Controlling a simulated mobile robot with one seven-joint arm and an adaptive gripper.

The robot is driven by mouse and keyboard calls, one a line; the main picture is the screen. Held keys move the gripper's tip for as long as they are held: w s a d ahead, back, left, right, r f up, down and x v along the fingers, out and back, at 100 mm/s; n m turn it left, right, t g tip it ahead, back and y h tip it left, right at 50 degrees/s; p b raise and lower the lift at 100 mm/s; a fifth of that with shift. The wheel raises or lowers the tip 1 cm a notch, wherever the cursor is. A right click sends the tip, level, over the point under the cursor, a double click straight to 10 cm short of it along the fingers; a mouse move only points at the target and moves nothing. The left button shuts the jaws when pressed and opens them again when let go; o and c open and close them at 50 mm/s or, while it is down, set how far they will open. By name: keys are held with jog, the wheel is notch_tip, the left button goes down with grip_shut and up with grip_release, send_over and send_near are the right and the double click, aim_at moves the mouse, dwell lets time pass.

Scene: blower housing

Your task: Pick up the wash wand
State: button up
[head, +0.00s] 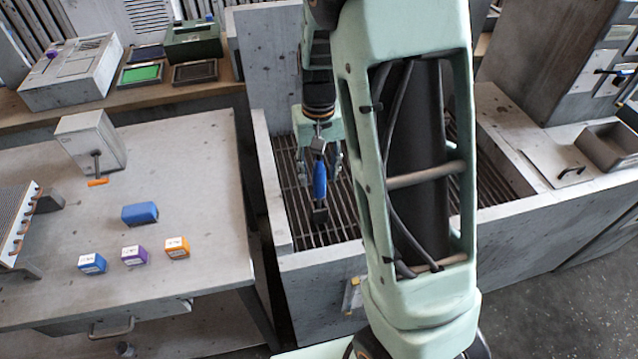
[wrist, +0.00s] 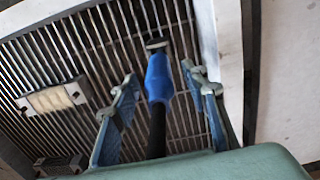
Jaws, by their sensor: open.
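The wash wand (head: 320,180) has a blue grip and dark ends, and it is over the slatted grate of the basin in the head view. In the wrist view the wand's blue grip (wrist: 158,78) lies between my fingers, with a black shaft running down towards my palm. My gripper (wrist: 164,84) is open, with one finger on each side of the wand and gaps visible on both sides. In the head view my gripper (head: 319,168) reaches down into the basin. My arm hides part of the basin there.
The basin's concrete wall (head: 268,185) stands close left of the gripper. In the wrist view a block with a pale face (wrist: 52,98) is on the grate to the left. A workbench (head: 200,225) with several small boxes stands left of the basin.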

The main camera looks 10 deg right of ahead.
jog(key=shift+f, duration=0.75)
jog(key=shift+c, duration=0.5)
grip_shut()
jog(key=shift+r, duration=0.15)
notch_tip(320, 180, up, 10)
jog(key=shift+f+b, duration=0.1)
jog(key=shift+b, duration=0.25)
